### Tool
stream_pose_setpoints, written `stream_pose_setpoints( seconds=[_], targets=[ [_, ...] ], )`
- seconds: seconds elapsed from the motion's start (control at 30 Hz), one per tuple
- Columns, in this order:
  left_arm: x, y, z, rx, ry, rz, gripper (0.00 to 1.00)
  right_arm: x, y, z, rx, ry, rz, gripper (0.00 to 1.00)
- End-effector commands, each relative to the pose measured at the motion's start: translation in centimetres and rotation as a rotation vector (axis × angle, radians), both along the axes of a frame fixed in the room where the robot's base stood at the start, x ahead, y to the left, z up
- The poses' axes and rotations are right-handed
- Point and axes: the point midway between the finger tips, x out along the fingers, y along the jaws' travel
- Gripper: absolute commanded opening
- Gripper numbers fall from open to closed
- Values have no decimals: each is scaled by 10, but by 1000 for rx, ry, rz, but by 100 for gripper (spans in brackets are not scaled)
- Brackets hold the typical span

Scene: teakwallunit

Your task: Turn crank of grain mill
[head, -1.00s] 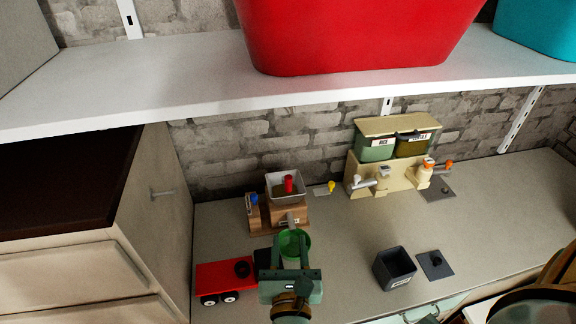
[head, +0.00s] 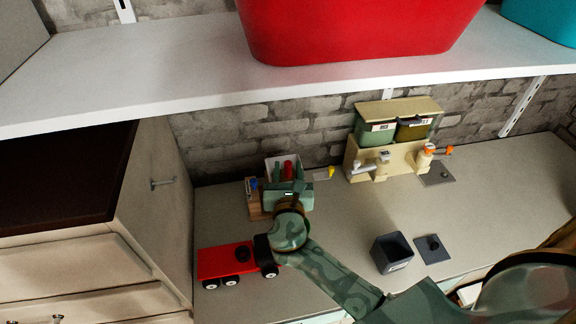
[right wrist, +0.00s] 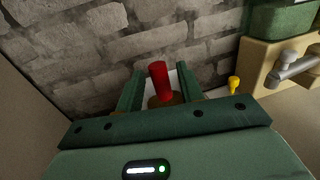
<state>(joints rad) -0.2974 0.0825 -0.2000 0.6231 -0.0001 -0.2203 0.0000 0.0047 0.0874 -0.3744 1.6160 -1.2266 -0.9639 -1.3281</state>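The grain mill (head: 254,203) is a wooden box with a white hopper on top, against the brick wall. Its crank has an upright red handle (head: 288,171), also visible in the right wrist view (right wrist: 159,82). My right gripper (head: 287,184) is over the mill, hiding much of it. In the right wrist view my right gripper (right wrist: 160,88) has its fingers spread, one on each side of the red handle, with gaps between. A blue knob (head: 253,183) stands on the mill's left part. My left gripper is not in view.
A red toy truck (head: 225,260) stands in front of the mill. A beige dispenser (head: 400,158) is to the right. A white shelf (head: 180,85) with a red bin (head: 355,30) hangs above.

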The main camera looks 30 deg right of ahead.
Motion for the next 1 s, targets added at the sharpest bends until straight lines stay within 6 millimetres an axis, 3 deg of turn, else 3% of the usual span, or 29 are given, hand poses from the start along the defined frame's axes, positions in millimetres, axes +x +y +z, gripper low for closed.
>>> stream_pose_setpoints(
  seconds=[0.4, 0.53, 0.57, 1.0],
  targets=[
    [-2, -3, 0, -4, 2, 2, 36, 10, -5, 0, 1, 0, -1, 37],
    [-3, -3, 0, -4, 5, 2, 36, 10, -5, 0, 1, 0, -1, 1],
    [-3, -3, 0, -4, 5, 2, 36, 10, -5, 0, 1, 0, -1, 0],
    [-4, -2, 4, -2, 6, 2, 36, 8, -9, 0, -1, 2, 72, 0]
  ],
)
